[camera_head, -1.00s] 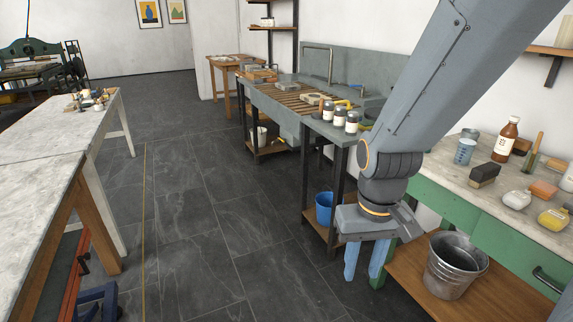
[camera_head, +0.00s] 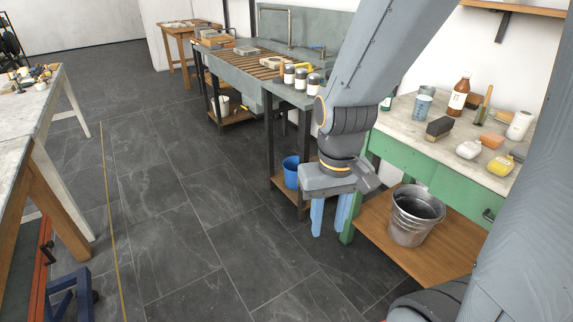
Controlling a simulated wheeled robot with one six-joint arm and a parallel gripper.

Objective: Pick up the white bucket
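A small white bucket (camera_head: 224,106) stands on the low wooden shelf under the sink unit, in the middle distance. It is partly in shadow, and a yellow thing lies beside it. My gripper (camera_head: 331,218) hangs in front of the green bench with its two blue fingers pointing down. The fingers are apart with nothing between them. The gripper is far from the white bucket, nearer to me and to the right of it.
A blue bucket (camera_head: 291,172) stands on a low shelf just behind my gripper. A metal bucket (camera_head: 414,216) stands on the green bench's lower shelf (camera_head: 375,224). A stone-topped table (camera_head: 45,115) is on the left. The dark tiled floor (camera_head: 190,215) between is clear.

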